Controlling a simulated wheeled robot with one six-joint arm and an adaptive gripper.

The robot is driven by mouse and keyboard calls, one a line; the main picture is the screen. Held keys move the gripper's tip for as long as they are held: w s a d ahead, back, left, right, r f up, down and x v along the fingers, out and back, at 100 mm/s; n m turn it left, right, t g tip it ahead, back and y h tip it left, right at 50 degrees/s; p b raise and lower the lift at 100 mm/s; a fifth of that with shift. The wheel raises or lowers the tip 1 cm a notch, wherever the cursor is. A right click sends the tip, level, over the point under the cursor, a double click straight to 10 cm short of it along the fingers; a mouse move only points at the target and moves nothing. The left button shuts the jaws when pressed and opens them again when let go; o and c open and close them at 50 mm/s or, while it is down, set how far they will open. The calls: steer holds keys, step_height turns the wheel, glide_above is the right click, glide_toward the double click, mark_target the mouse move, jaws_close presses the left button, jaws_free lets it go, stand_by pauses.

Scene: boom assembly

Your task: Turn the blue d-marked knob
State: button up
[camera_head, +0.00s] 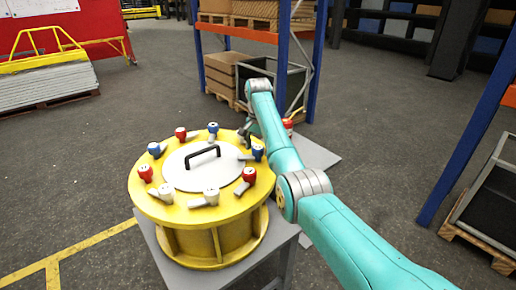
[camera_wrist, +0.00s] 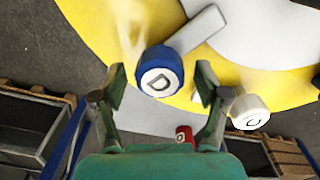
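The blue knob marked D (camera_wrist: 160,78) sits on the rim of the yellow drum lid, with a grey-white lever (camera_wrist: 195,32) running inward from it. My gripper (camera_wrist: 162,90) is open, its two fingers apart on either side of the knob's near side. I cannot tell whether they touch it. In the head view, my gripper (camera_head: 246,133) is at the drum's right rear edge, mostly hidden by my arm. A blue knob (camera_head: 257,151) shows close to it there, but its letter is too small to read.
A white lettered knob (camera_wrist: 250,112) is just right of my right finger. Several red, blue and white knobs ring the yellow drum (camera_head: 215,245), with a black handle (camera_head: 203,152) at its centre. A small red lettered part (camera_wrist: 184,134) shows beyond the rim. Racks stand behind.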

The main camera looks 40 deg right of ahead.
mark_target(258, 147)
steer(key=shift+r, duration=3.75)
